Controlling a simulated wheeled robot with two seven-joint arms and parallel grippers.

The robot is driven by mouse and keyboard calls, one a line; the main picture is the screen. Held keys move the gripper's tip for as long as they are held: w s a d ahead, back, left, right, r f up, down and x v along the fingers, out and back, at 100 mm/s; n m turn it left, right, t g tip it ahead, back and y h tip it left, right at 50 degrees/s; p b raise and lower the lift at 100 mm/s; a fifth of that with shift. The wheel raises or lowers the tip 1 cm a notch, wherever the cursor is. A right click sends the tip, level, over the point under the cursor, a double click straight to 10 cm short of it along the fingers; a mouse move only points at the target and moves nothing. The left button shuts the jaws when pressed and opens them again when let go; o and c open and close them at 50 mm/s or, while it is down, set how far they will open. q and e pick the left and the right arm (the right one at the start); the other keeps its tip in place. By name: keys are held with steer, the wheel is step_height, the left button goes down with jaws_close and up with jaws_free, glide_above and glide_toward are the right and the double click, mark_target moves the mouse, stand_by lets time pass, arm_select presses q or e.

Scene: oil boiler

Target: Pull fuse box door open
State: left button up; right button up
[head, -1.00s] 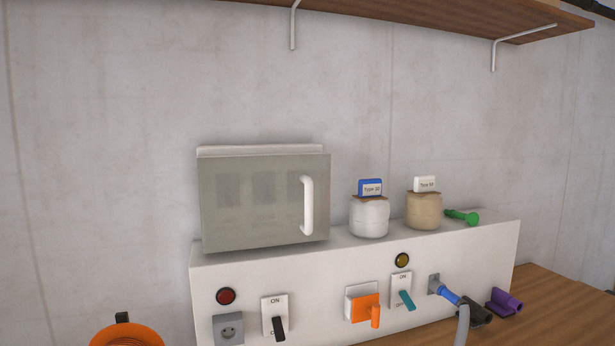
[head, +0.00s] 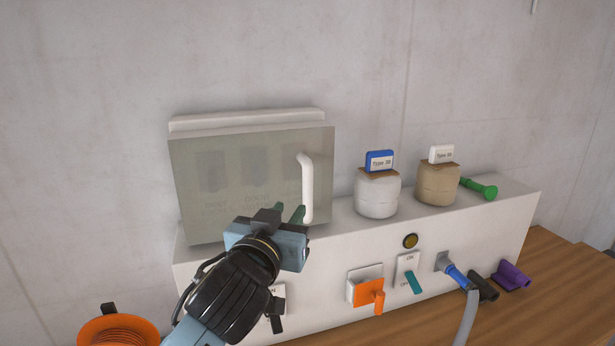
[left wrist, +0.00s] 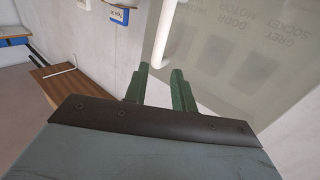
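The fuse box (head: 245,119) is a white box with a translucent grey door (head: 215,195), which looks shut. Its white vertical bar handle (head: 307,175) is on the door's right side. My left gripper (head: 288,213) is in front of the door's lower right, with its green fingers close to the handle's lower part. In the left wrist view, the fingers (left wrist: 160,76) are apart with a gap between them. The handle (left wrist: 165,35) lies just past the fingertips there; I cannot tell if they touch it. My right gripper is not in view.
The fuse box sits on a white panel (head: 335,250) with switches and sockets. A white jar (head: 377,195) and a tan jar (head: 438,183) stand right of it. A green plug (head: 480,188) lies beyond them. An orange coil (head: 118,331) is at lower left.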

mark_target(306, 186)
arm_select(q)
steer(key=p+x, duration=0.2)
steer(key=x, duration=1)
steer(key=shift+w+d, duration=0.1)
steer(key=shift+w, duration=0.3)
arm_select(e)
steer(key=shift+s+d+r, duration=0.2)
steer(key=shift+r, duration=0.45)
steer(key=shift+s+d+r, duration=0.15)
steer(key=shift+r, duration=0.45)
arm_select(q)
jaws_close()
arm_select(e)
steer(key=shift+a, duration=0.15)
